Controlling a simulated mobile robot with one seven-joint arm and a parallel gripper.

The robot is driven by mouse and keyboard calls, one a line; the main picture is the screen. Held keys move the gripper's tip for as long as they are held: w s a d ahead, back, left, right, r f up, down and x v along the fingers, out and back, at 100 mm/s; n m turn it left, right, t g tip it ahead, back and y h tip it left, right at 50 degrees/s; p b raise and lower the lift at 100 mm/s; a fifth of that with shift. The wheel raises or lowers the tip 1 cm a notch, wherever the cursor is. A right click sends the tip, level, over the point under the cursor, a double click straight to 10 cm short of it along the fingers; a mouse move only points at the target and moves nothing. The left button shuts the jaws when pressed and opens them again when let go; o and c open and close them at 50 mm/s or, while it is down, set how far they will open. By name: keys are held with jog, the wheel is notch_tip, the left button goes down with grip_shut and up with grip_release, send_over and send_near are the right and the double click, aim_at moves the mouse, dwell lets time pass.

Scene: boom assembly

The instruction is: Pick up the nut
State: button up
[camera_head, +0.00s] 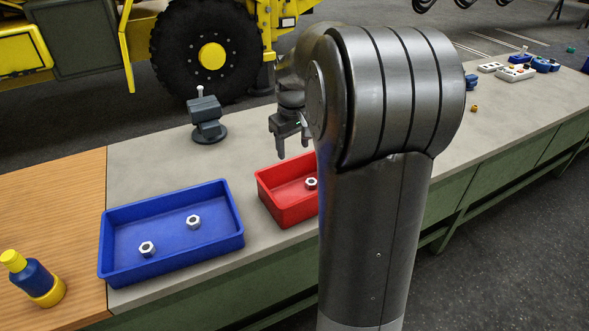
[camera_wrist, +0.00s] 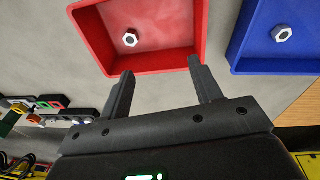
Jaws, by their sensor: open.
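A silver hex nut (camera_head: 311,183) lies in the red tray (camera_head: 284,217), and it also shows in the wrist view (camera_wrist: 130,38). Two more nuts lie in the blue tray (camera_head: 172,266): one near its middle (camera_head: 193,222) and one towards its left front (camera_head: 148,249). One of these shows in the wrist view (camera_wrist: 282,33). My gripper (camera_head: 290,145) is open and empty above the bench, behind the red tray. In the wrist view its two fingers (camera_wrist: 163,87) point towards the red tray's near edge. My arm hides the red tray's right part in the head view.
A dark vise-like fixture (camera_head: 207,121) stands on the grey bench behind the blue tray. A blue and yellow bottle (camera_head: 35,279) stands on the wooden section at left. Small boxes and parts (camera_head: 515,73) lie at the far right. Grey bench between the fixture and trays is clear.

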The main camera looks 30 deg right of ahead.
jog(key=g, duration=0.1)
send_over(311, 181)
notch_tip(311, 181, down, 10)
jog(key=shift+n+y, duration=0.3)
jog(key=shift+y, duration=0.1)
notch_tip(311, 181, down, 11)
jog(key=shift+s+r, duration=0.1)
jog(key=c, duration=1.1)
jog(key=shift+c, duration=0.2)
